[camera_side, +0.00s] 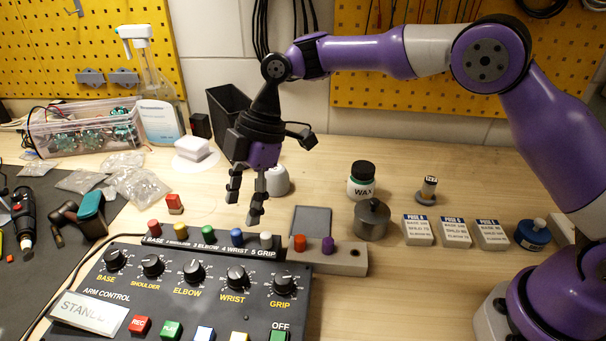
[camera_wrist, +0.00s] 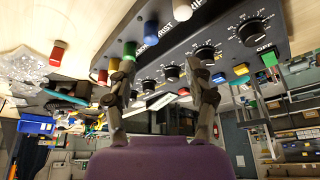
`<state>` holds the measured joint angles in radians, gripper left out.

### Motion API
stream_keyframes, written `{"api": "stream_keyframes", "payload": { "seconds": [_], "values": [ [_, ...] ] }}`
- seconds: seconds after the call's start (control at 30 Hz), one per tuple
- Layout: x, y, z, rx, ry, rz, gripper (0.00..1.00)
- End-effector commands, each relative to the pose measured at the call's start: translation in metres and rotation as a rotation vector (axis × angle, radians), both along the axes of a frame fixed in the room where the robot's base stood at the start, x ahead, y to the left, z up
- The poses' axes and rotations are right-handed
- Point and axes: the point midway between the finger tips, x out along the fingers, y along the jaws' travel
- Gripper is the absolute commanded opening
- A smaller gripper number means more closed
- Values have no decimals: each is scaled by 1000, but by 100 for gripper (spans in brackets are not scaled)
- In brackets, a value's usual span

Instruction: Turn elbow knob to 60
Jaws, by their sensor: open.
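The elbow knob (camera_side: 193,271) is a black dial with a white pointer line, in the middle of the row of knobs on the black arm control panel (camera_side: 150,327). The base (camera_side: 114,259), shoulder (camera_side: 152,265), wrist (camera_side: 237,277) and grip (camera_side: 283,283) knobs stand on either side of it. My gripper (camera_side: 244,207) is open and empty, pointing down above and behind the panel's rear edge. It touches no knob. In the wrist view my two fingers (camera_wrist: 163,97) spread in front of the panel's knobs. The elbow dial's exact reading is too small to tell.
Colored pegs, such as a green one (camera_side: 208,233), line the panel's rear strip. A grey lidded pot (camera_side: 372,219), wax jar (camera_side: 361,181) and pose cards (camera_side: 455,233) stand farther right.

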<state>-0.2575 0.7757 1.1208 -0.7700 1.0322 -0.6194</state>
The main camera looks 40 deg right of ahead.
Motion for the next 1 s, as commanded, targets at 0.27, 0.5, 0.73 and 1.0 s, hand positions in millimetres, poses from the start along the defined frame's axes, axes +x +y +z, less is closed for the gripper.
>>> {"api": "stream_keyframes", "payload": {
  "seconds": [0.27, 0.5, 0.73, 1.0],
  "values": [
    [-44, 66, 49, 10, -17, -533, 61],
    [-43, 75, 30, 12, -16, -610, 61],
    [-33, 89, -14, 11, -16, -607, 61],
    [-25, 100, -41, 15, -18, -606, 61]
  ]
}}
